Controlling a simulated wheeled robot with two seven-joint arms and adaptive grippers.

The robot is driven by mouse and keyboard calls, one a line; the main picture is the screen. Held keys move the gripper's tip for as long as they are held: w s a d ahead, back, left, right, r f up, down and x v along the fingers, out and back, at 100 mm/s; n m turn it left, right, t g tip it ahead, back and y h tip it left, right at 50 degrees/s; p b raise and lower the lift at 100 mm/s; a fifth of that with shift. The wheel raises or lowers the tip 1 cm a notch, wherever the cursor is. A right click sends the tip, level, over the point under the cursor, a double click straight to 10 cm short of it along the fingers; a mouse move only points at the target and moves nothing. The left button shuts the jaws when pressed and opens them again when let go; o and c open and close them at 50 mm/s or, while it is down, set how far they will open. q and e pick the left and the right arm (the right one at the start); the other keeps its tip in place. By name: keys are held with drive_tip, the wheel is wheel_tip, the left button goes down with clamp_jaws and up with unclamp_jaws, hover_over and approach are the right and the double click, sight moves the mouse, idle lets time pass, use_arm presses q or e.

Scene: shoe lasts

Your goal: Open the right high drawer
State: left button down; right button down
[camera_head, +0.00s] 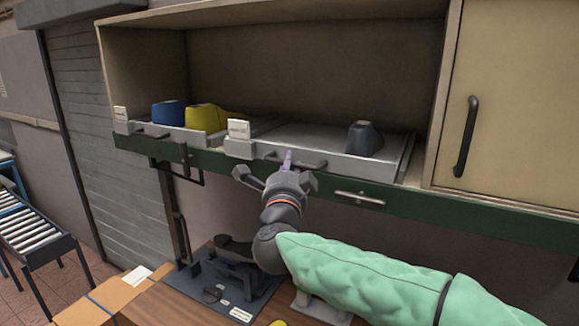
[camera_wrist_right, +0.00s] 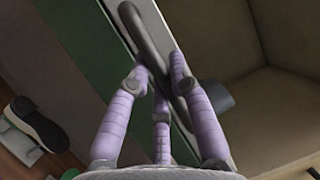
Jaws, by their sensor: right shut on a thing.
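The right high drawer (camera_head: 310,137) is a shallow grey tray on the shelf of the cabinet, with a white label at its left front corner. Its front sits close to the green shelf edge; I cannot tell if it is pulled out at all. Its dark bar handle (camera_head: 312,164) also shows in the right wrist view (camera_wrist_right: 137,28). My right gripper (camera_head: 287,160) is shut on this handle, its purple fingers on both sides of the bar in the wrist view (camera_wrist_right: 162,75). A dark grey shoe last (camera_head: 364,139) stands in the drawer. My left gripper is not in view.
The left drawer (camera_head: 150,129) holds a blue last (camera_head: 168,113) and a yellow last (camera_head: 205,117). A closed cabinet door (camera_head: 520,100) is at the right. Below are a wooden bench (camera_head: 190,315) and a dark mat (camera_head: 200,290). A roller conveyor (camera_head: 35,228) stands at the far left.

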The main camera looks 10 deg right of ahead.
drive_tip(key=s+a+b, duration=0.1)
drive_tip(key=s+a, duration=1)
drive_tip(key=s, duration=0.5)
drive_tip(key=shift+s+b, duration=0.25)
drive_tip(key=shift+b, duration=0.15)
drive_tip(key=shift+a+f, duration=0.1)
drive_tip(key=c, duration=1.1)
unclamp_jaws()
drive_tip(key=v, duration=1.2)
